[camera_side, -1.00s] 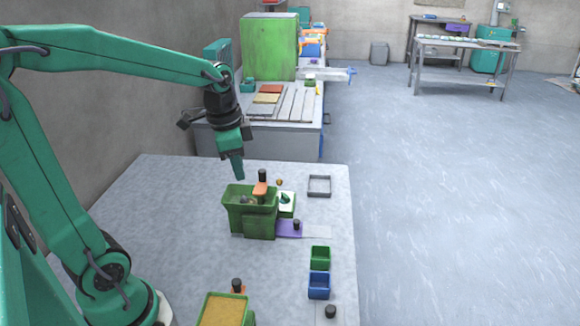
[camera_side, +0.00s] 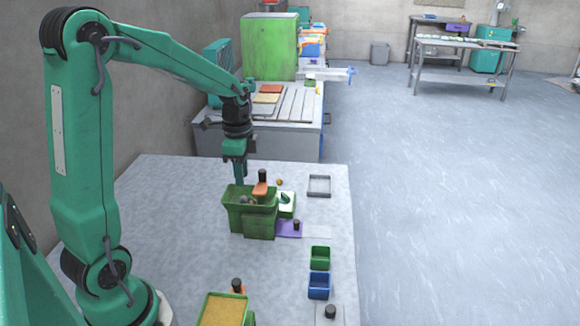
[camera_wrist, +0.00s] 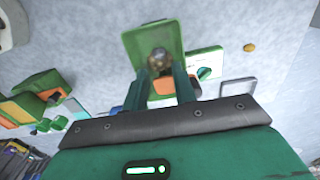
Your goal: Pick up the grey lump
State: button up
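A grey-brown lump (camera_wrist: 159,58) lies inside the green bin (camera_wrist: 134,50) in the wrist view, just beyond my fingertips. In the side view, a small grey patch of it (camera_side: 243,200) shows inside the green bin (camera_side: 236,216), near its far rim. My gripper (camera_side: 240,182) points nearly straight down at the far left rim of that bin. In the wrist view, the two fingers of my gripper (camera_wrist: 160,70) are apart, with nothing held between them. I cannot tell the exact height of the fingertips above the lump.
A grey square frame (camera_side: 319,186) lies beyond. Green (camera_side: 320,257) and blue (camera_side: 319,285) trays are nearer.

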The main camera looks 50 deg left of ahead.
aim_at(243, 197)
jog(key=shift+s+f, duration=0.15)
jog(key=shift+f, duration=3.1)
grip_shut()
